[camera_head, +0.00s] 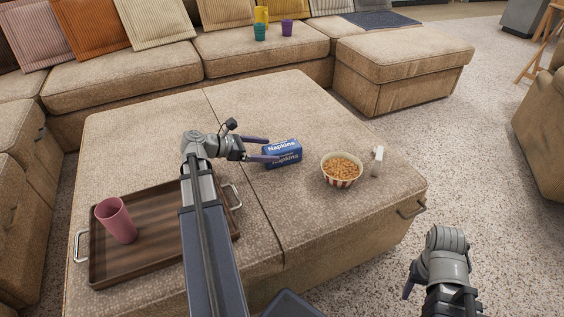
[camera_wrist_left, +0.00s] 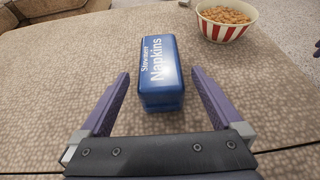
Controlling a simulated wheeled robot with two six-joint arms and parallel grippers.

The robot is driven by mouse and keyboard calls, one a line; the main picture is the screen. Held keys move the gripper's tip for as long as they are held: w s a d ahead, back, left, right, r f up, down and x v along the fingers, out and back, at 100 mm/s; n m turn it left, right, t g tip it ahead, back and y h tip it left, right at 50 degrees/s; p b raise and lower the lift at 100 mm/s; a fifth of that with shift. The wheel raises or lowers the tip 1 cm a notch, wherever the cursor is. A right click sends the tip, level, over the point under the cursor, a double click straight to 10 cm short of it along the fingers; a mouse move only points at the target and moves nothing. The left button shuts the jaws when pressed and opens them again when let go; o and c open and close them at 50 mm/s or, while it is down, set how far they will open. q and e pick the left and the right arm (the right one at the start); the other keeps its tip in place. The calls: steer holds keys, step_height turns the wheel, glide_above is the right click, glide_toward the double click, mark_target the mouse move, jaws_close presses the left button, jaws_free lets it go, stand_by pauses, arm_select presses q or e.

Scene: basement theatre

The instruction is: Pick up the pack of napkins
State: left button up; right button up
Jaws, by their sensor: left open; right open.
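The blue pack of napkins (camera_head: 283,153) lies on the beige ottoman (camera_head: 330,110), near its middle. It also shows in the left wrist view (camera_wrist_left: 161,75), with its near end just between the fingertips. My left gripper (camera_head: 264,149) is open at the left end of the pack, with a finger on either side and a gap to the pack on both sides. Nothing is held. My right gripper (camera_head: 440,290) is at the bottom right of the head view, off the ottoman, open and away from the pack.
A striped bowl of snacks (camera_head: 341,172) stands right of the pack, with a small white object (camera_head: 377,160) beyond it. A wooden tray (camera_head: 150,255) with a pink cup (camera_head: 116,220) is at the left. Coloured cups (camera_head: 260,31) stand on the sofa behind.

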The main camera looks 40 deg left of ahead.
mark_target(282, 150)
arm_select(q)
steer(key=shift+w+d+f, duration=0.15)
steer(key=shift+w+d, duration=0.05)
steer(key=shift+w, duration=0.2)
steer(key=b+x, duration=0.1)
steer(key=x, duration=0.3)
steer(key=shift+f+b, duration=0.1)
steer(key=shift+b, duration=0.3)
steer(key=shift+w+d+f, duration=0.1)
steer(key=shift+w+d, duration=0.15)
steer(key=shift+w, duration=0.15)
steer(key=c, duration=1.3)
steer(key=shift+c, duration=0.2)
step_height(282, 150, up, 10)
steer(key=p, duration=1)
